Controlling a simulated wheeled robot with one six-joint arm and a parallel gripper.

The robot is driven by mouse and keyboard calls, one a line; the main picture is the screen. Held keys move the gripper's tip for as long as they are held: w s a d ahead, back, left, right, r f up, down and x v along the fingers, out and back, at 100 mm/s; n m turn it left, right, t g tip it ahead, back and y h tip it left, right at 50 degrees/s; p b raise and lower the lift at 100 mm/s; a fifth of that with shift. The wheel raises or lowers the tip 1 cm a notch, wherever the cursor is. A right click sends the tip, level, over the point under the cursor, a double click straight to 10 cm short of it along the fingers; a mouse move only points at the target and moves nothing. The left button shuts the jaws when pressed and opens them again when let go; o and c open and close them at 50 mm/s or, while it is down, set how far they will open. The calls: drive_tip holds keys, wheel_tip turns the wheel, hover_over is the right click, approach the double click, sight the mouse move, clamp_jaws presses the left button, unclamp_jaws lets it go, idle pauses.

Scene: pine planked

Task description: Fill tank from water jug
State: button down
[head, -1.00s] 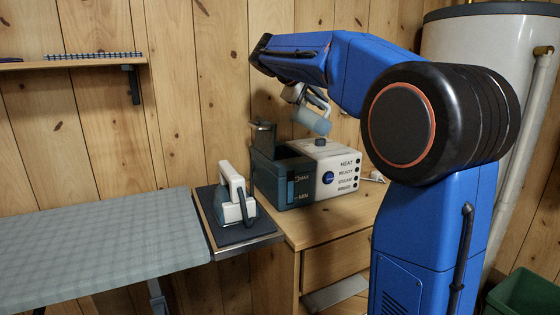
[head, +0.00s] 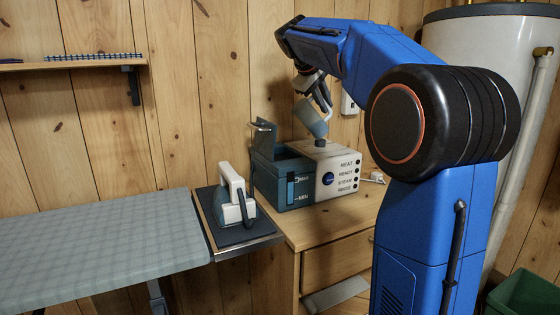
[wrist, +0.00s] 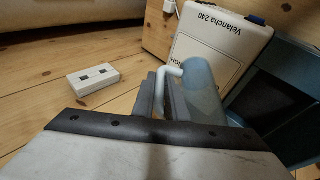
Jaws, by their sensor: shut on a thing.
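My gripper (head: 322,98) is shut on the handle and holds the jug tilted in the air, above the white part of the steam station (head: 338,178). The jug also shows close up in the wrist view (wrist: 201,90), beside my gripper (wrist: 170,95). The dark blue tank (head: 268,184) forms the station's left part, with its lid (head: 263,136) standing up. MAX and MIN marks show on its front window. I cannot tell the water level in the jug or tank.
An iron (head: 233,203) stands on a rest at the end of the ironing board (head: 110,245), left of the station. The station sits on a wooden cabinet (head: 335,225). A white box (wrist: 97,79) lies in the wrist view.

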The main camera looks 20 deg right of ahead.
drive_tip(key=d+f+m+y+b, duration=0.1)
drive_tip(key=d+f+y+b, duration=0.1)
drive_tip(key=d+y, duration=0.3)
drive_tip(key=shift+s+d+f+m+t+y, duration=0.4)
drive_tip(key=shift+f+y, duration=0.25)
drive_tip(key=shift+y, duration=0.65)
drive_tip(key=shift+r, duration=2.5)
